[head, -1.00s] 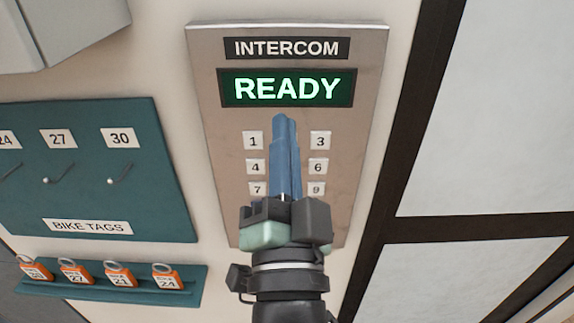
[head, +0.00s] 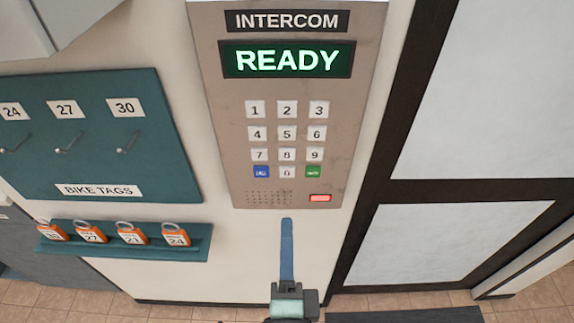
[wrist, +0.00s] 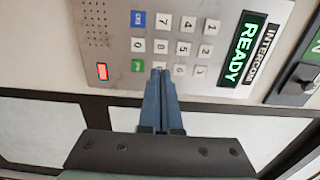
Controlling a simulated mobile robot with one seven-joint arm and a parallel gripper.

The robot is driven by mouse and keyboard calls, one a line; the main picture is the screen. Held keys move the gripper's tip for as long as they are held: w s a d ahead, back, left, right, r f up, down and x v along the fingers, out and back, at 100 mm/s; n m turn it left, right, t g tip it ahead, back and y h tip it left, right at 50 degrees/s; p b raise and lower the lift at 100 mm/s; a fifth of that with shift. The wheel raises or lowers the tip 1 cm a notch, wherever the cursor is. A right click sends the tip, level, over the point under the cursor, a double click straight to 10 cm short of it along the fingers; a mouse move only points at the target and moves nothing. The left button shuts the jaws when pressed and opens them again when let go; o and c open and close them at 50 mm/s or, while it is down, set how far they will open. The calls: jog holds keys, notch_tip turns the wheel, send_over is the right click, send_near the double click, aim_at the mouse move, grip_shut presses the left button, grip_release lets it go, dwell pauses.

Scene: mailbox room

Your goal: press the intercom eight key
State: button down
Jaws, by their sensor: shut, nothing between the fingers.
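The intercom panel (head: 232,130) is a grey metal plate on the wall with a green READY display (head: 287,59). Its white eight key (head: 287,155) sits in the middle column between the seven and nine keys, and it is fully visible in the head view. The eight key also shows in the wrist view (wrist: 161,46). My gripper (head: 287,221) has its blue fingers together and empty, with the tips just below the panel's lower edge in the head view. In the wrist view the fingertips (wrist: 160,73) overlap the area by the nine key. I see no contact with any key.
A red light (head: 319,198) is at the panel's lower right. A teal bike-tag board (head: 85,165) and a shelf with several orange tags (head: 130,233) are to the left. A dark-framed door (head: 400,185) with pale panes is to the right.

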aim_at(287, 153)
jog(key=w+p, duration=0.4)
jog(key=w, duration=0.8)
jog(key=shift+w+r, duration=0.15)
jog(key=shift+w, duration=0.75)
jog(key=shift+w, duration=0.5)
jog(key=shift+r, duration=0.3)
